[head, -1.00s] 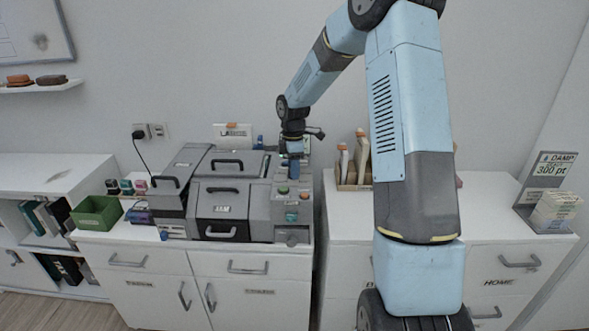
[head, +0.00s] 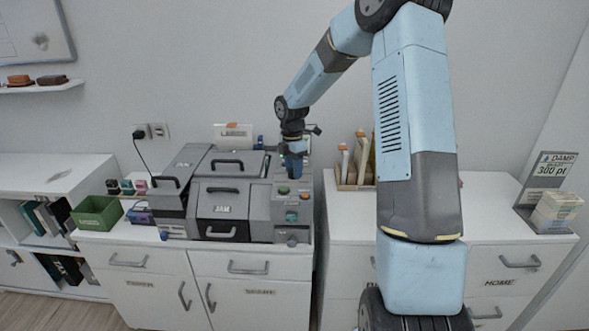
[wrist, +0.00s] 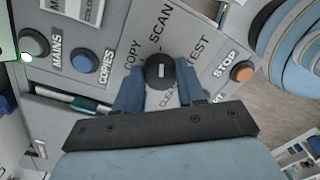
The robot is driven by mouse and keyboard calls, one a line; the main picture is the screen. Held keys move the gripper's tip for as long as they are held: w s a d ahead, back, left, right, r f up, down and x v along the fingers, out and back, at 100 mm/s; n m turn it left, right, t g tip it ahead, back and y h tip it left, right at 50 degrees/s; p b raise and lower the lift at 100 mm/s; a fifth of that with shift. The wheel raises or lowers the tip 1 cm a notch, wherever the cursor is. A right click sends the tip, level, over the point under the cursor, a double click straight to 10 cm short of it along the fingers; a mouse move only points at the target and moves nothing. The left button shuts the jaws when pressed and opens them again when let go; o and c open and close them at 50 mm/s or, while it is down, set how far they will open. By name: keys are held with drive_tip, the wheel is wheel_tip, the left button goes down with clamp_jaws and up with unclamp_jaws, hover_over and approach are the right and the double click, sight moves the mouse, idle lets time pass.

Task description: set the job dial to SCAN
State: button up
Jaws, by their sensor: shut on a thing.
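The job dial (wrist: 160,72) is a black round knob with a short white mark, on the grey panel in the wrist view. The mark stands roughly upright in the picture, in line with the SCAN label (wrist: 160,20) above; which end is the pointer I cannot tell. COPY (wrist: 130,56) is at its left, TEST (wrist: 198,48) at its right, CLEAN (wrist: 170,100) below, partly hidden. My gripper (wrist: 159,64) is shut on the dial, one blue finger on either side. In the head view my gripper (head: 293,170) is at the machine's right-hand panel and hides the dial.

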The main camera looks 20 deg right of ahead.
drive_tip(key=shift+d+f, duration=0.1)
drive_tip(key=o, duration=1)
drive_tip(key=shift+o, duration=0.2)
wheel_tip(320, 180, up, 14)
drive_tip(key=shift+w, duration=0.35)
